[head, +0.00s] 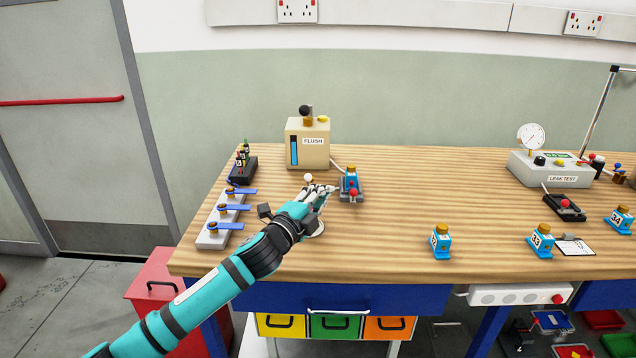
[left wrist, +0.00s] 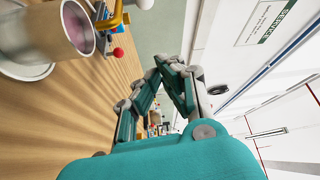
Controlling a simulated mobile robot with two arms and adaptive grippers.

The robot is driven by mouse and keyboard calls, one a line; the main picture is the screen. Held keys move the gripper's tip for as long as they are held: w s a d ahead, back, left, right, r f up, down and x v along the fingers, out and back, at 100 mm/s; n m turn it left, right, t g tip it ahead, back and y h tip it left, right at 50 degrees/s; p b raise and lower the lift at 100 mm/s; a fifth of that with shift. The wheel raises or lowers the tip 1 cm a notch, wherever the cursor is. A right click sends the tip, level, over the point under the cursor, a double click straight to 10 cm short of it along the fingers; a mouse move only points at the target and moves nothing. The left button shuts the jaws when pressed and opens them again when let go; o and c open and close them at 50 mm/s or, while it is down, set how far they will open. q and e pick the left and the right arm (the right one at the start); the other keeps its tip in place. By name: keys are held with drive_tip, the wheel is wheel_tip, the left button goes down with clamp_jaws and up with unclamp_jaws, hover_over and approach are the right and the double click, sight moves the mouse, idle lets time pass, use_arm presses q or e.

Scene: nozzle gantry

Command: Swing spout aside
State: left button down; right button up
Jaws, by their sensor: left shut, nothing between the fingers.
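The beige FLUSH box (head: 307,150) stands at the back of the bench, with a black knob and a brass part on top. I cannot make out a separate spout for certain. In the left wrist view a brass-yellow bent piece (left wrist: 113,22) shows at the top, near a red ball knob (left wrist: 118,52). My left gripper (head: 328,190) is shut and empty, in front of the box and just left of the blue block (head: 351,179) in its grey fixture. In the left wrist view its fingers (left wrist: 174,62) meet. My right gripper is out of view.
A pale cup (left wrist: 50,32) on a dish is near the left gripper, mostly hidden in the head view. Blue-handled valves (head: 212,234) line the bench's left edge. The LEAK TEST box (head: 548,168) and several blue blocks are at right. The bench middle is clear.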

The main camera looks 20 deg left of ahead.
sight(308, 182)
use_arm(q)
drive_tip(key=w, duration=0.1)
drive_tip(key=w+a, duration=0.1)
drive_tip(key=w, duration=0.1)
drive_tip(key=w+a, duration=0.1)
drive_tip(key=w, duration=0.1)
drive_tip(key=shift+w+a+f+p, duration=0.1)
drive_tip(key=shift+a+f+p, duration=0.1)
drive_tip(key=shift+p, duration=0.2)
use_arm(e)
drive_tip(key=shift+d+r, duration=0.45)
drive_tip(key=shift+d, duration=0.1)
use_arm(q)
drive_tip(key=shift+a, duration=0.15)
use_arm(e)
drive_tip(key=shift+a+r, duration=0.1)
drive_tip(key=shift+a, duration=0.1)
use_arm(q)
drive_tip(key=shift+s+a+p, duration=0.2)
drive_tip(key=shift+a+p, duration=0.05)
drive_tip(key=shift+p, duration=0.05)
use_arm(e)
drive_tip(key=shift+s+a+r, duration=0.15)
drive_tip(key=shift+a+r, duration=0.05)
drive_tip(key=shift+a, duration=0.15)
